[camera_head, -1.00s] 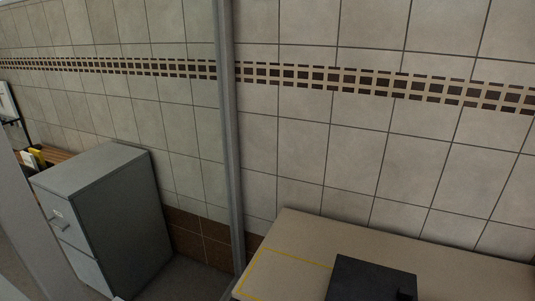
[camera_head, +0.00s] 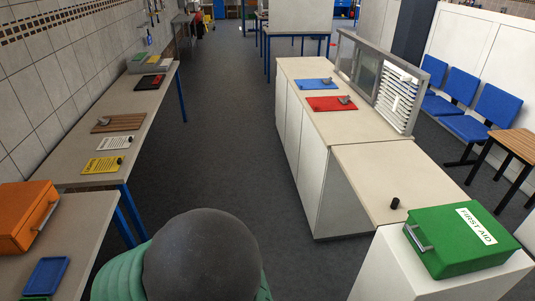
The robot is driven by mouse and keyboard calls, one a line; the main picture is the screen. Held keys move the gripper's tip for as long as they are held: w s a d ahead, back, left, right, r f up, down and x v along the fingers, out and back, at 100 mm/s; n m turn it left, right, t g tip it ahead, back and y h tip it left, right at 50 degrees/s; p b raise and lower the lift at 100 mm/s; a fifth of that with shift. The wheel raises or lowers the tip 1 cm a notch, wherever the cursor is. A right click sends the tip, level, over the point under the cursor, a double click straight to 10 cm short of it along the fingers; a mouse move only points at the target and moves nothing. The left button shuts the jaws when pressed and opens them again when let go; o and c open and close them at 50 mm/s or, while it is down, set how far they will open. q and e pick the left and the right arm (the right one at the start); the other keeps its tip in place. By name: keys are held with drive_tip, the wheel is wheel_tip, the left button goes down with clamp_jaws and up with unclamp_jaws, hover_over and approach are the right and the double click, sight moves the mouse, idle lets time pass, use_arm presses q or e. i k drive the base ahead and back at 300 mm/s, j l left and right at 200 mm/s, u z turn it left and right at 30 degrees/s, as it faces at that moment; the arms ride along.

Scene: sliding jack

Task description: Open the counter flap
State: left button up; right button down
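The counter flap (camera_head: 385,172) is a beige panel at the right in the head view. It lies flat and level, bridging the long white counter (camera_head: 310,180) and a white cabinet (camera_head: 400,262) in the near right. A small black knob (camera_head: 395,203) stands on the flap near its front edge. Neither of my grippers is in view.
A green first aid box (camera_head: 460,243) sits on the white cabinet beside the flap. A dark grey dome (camera_head: 202,258) with green around it fills the bottom centre; I cannot tell what it is. Benches (camera_head: 140,110) line the left wall. The grey aisle floor (camera_head: 225,140) is clear.

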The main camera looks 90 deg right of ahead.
sight(390, 179)
drive_tip(key=z, duration=3.85)
drive_tip(key=i+u, duration=0.3)
drive_tip(key=i, duration=0.25)
drive_tip(key=i+u, duration=0.3)
drive_tip(key=i, duration=0.25)
